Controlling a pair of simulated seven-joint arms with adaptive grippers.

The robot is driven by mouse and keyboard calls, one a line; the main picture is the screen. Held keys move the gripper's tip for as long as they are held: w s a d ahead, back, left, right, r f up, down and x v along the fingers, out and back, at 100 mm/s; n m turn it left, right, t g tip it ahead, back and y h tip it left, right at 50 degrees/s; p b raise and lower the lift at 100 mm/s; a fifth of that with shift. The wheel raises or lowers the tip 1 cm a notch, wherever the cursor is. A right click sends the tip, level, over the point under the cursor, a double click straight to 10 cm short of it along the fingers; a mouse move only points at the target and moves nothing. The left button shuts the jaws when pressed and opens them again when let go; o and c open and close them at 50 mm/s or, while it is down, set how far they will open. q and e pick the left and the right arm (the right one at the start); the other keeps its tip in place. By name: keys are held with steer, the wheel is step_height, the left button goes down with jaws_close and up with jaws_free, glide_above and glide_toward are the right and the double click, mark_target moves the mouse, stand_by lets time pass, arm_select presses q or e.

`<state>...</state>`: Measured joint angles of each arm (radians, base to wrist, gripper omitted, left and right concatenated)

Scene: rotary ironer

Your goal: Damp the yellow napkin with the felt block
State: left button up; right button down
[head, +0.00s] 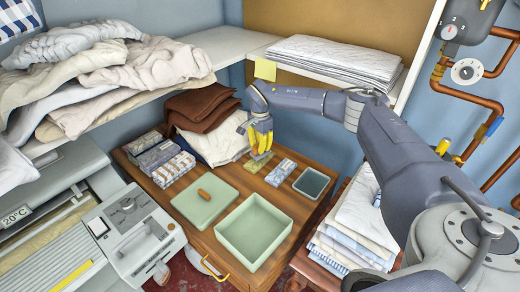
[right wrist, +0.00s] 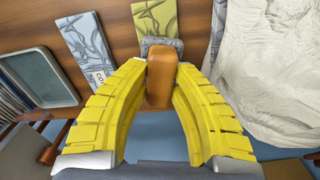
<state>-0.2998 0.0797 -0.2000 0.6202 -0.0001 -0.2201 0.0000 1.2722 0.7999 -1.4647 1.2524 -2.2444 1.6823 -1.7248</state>
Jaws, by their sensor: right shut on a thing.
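My right gripper (head: 261,152) has yellow fingers and reaches down over the back of the wooden table. In the right wrist view it (right wrist: 160,85) is shut on the wooden handle of the grey felt block (right wrist: 162,44). The yellow napkin (head: 257,163), a patterned folded strip, lies flat on the table under the fingers. In the wrist view the block overlaps the near end of the yellow napkin (right wrist: 155,18); I cannot tell whether they touch. The fingers hide the block in the head view. My left gripper is not in view.
A blue-grey napkin (head: 281,173) lies beside the yellow one, then a dark shallow dish (head: 312,184). In front are an open green box (head: 254,262) and its lid (head: 190,207). Several folded napkins (head: 160,153) and brown and white cloths (head: 203,107) lie to the left. A shelf (head: 250,44) overhangs behind.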

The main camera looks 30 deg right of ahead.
steer(key=shift+r, duration=2.35)
